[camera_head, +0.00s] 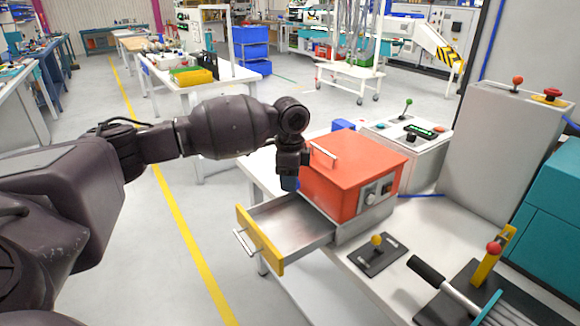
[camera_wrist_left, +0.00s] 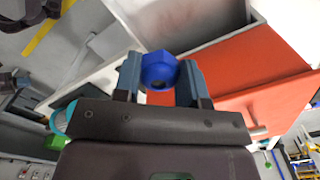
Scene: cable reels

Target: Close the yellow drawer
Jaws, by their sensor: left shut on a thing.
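The yellow drawer (camera_head: 259,243) is pulled out from under the orange-red box (camera_head: 357,170). It has a yellow front with a metal handle (camera_head: 243,242), and its grey tray looks empty. Part of the tray (camera_wrist_left: 185,18) also shows in the left wrist view. My left gripper (camera_head: 290,182) points down over the back of the open drawer, beside the box. In the left wrist view it is shut on a blue hexagonal part (camera_wrist_left: 160,70), held between the two fingertips. The box top also shows there in orange-red (camera_wrist_left: 245,68). My right gripper is not in view.
A yellow-knobbed lever (camera_head: 377,245) stands on the white table right of the drawer. A grey control box (camera_head: 405,138) with a green-knobbed lever is behind the orange-red box. A tall grey cabinet (camera_head: 495,140) stands to the right. The floor left of the drawer is clear.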

